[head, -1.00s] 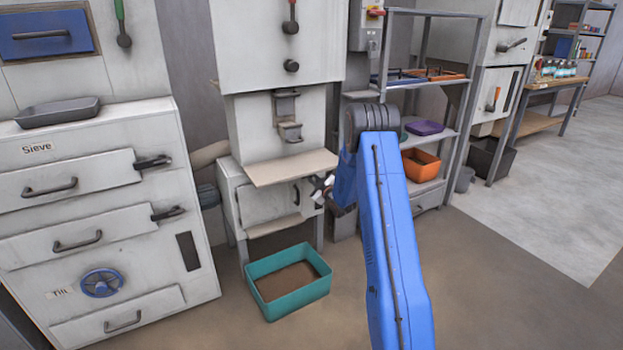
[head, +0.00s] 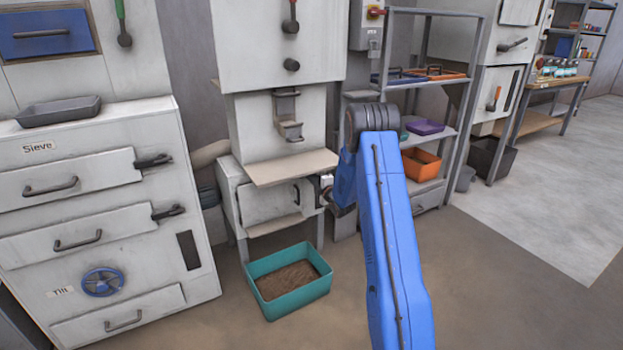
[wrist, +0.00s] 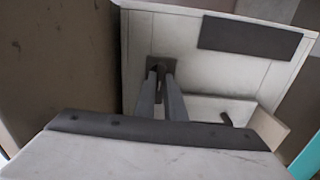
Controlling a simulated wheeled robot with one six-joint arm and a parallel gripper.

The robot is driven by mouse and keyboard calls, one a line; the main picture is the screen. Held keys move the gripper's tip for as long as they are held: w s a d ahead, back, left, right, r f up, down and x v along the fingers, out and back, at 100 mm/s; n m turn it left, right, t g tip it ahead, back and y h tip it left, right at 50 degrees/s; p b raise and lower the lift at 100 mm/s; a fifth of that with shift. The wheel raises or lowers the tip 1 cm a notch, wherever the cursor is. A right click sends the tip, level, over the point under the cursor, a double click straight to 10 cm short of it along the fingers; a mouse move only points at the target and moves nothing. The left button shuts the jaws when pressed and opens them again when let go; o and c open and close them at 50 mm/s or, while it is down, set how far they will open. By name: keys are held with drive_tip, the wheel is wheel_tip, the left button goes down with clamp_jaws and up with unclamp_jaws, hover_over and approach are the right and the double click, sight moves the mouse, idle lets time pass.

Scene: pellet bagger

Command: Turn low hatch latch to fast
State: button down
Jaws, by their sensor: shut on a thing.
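The low hatch (head: 272,203) is a pale door in the lower cabinet of the bagger, below a tan shelf, and it looks closed. The latch (wrist: 162,65) shows in the wrist view as a small dark fitting on a pale panel. My gripper (wrist: 160,78) has its two grey fingers shut on it. In the head view my gripper (head: 326,184) is at the right side of the hatch, beside its dark handle (head: 297,192). There the gripper and wrist hide the latch, so I cannot tell its angle.
A teal bin (head: 289,303) with brown contents stands on the floor below the hatch. The tan shelf (head: 280,168) juts out above it. The Sieve cabinet (head: 100,200) is at the left. A rack with an orange bin (head: 421,166) stands at the right. The front floor is clear.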

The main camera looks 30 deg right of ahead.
drive_tip(key=shift+f+n, duration=0.15)
drive_tip(key=shift+n, duration=0.15)
idle(0.4)
drive_tip(key=c, duration=1.8)
unclamp_jaws()
drive_tip(key=shift+s, duration=0.1)
drive_tip(key=s, duration=1.7)
drive_tip(key=shift+s+d, duration=0.15)
drive_tip(key=shift+d, duration=0.1)
